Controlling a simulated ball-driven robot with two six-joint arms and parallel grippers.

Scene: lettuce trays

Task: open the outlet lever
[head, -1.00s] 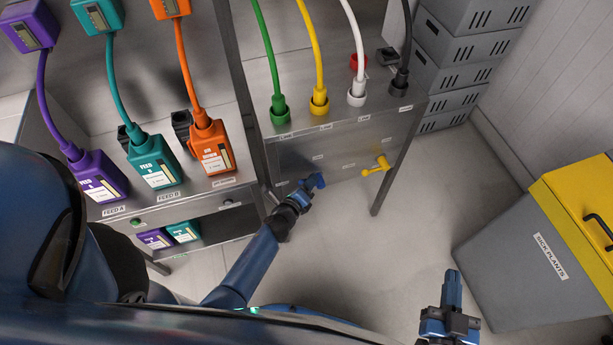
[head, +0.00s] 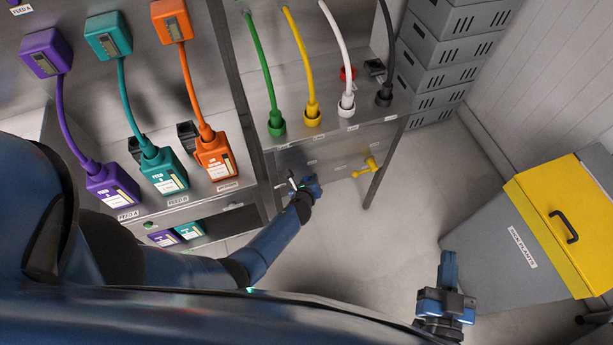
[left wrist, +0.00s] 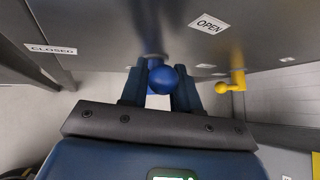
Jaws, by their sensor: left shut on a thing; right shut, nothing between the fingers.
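A blue ball-ended lever (left wrist: 163,80) sticks out from the grey front panel (left wrist: 115,25) in the left wrist view. My left gripper (left wrist: 160,88) is shut on it, with one finger on each side of the ball. In the head view my left gripper (head: 313,186) is at the panel below the hoses and hides most of the blue lever. My right gripper (head: 448,268) is shut and empty over the floor.
A yellow lever (head: 368,166) is on the same panel to the right; it also shows in the left wrist view (left wrist: 236,84). A table leg (head: 377,183) stands beside it. A grey bin with a yellow lid (head: 545,215) is at right. The floor between is clear.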

